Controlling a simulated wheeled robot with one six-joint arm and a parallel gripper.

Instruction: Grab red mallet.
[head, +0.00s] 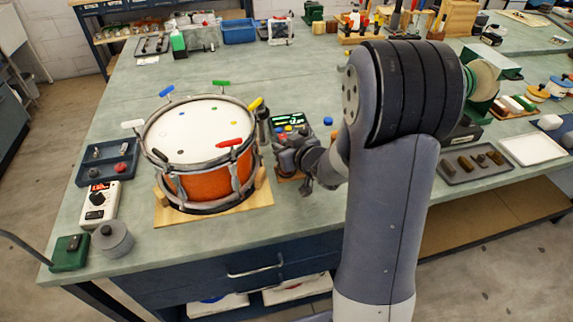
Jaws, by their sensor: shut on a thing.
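A red-handled piece (229,142) lies at the front right rim of the orange drum (205,185). It is the only clear red handle I see, and I cannot tell whether it is the red mallet. My gripper (284,152) is to the right of the drum, low over the bench and apart from that red handle. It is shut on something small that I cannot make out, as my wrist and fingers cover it.
Blue, green, yellow and white handles stand around the drum's rim.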

